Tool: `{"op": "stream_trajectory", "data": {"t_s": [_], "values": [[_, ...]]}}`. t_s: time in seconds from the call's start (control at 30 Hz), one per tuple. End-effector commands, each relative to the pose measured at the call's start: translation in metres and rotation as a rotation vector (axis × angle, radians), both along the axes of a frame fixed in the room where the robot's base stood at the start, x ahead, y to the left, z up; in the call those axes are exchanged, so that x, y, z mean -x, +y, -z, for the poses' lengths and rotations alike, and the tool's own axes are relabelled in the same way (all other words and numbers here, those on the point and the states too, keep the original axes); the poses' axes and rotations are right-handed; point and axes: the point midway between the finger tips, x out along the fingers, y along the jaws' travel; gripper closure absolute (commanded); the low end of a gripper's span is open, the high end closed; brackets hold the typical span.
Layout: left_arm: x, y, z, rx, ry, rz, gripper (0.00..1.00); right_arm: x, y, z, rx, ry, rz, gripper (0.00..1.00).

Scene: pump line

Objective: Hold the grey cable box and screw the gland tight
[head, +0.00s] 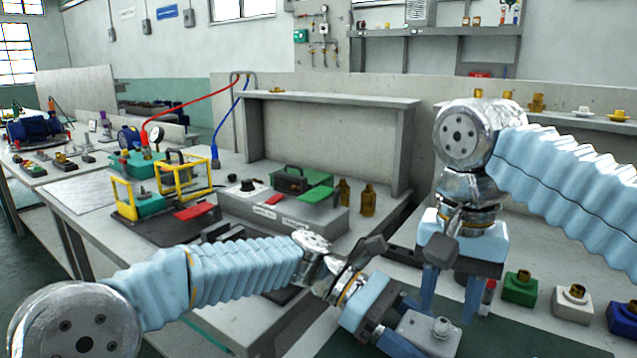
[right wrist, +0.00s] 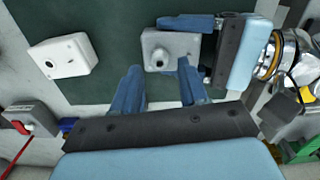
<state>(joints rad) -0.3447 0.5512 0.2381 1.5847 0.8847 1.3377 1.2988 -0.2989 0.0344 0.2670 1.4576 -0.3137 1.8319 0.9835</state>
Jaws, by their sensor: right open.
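The grey cable box (head: 424,337) is held at the front of the head view, and also shows in the right wrist view (right wrist: 178,43). A pale round gland (head: 441,327) stands on its upper face; it shows in the right wrist view (right wrist: 160,57) too. My left gripper (head: 402,328) has its fingers along two opposite sides of the box and is shut on it. The lower finger is partly hidden in the wrist view. My right gripper (head: 449,313) points down above the box. Its fingers are open, with the gland lined up between the tips, no contact visible.
Green (head: 519,289), white (head: 572,305) and blue (head: 624,318) boxes stand right of the right gripper. A white box with a hole (right wrist: 62,56) lies nearby in the wrist view. Amber bottles (head: 368,202) stand on a bench behind. A shelf (head: 330,99) rises at the back.

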Motion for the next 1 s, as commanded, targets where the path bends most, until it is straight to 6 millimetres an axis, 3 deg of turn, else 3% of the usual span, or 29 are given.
{"op": "stream_trajectory", "data": {"t_s": [0.5,1.0], "values": [[0.000,0.000,0.000,0.000,0.000,0.000,0.52,0.000,0.000,0.028,0.000,0.001,0.002,0.57],[0.000,0.000,0.000,0.000,0.000,0.000,0.52,0.000,0.000,0.030,0.000,0.000,0.002,0.59]]}}
